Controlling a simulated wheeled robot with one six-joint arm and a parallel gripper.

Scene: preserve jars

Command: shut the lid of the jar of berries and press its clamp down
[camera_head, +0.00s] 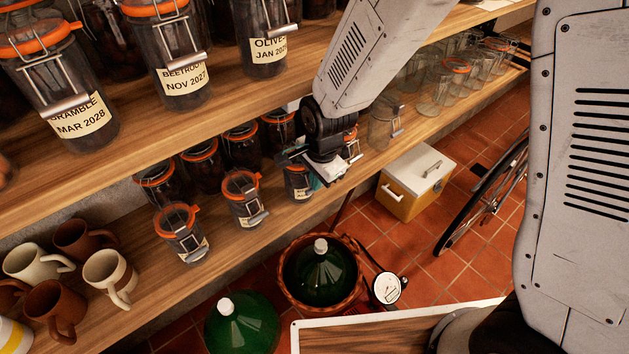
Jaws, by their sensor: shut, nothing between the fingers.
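My gripper (322,172) reaches down over the lower shelf, shut and empty, at the right end of a front row of clamp jars with orange seals. It partly hides a labelled jar (298,184) just left of it, whose top I cannot see. I cannot tell if they touch. Further left stand two more front jars (244,200) and (183,235), with wire clamps hanging at the front. Their labels are too small to read, so I cannot tell which jar holds berries, nor the state of its lid.
Dark filled jars (203,168) stand behind the front row. The upper shelf (215,115) with large labelled jars overhangs. Empty glass jars (433,92) stand to the right, mugs (108,275) to the left. Green demijohns (320,270) and a yellow-white box (416,185) are on the floor.

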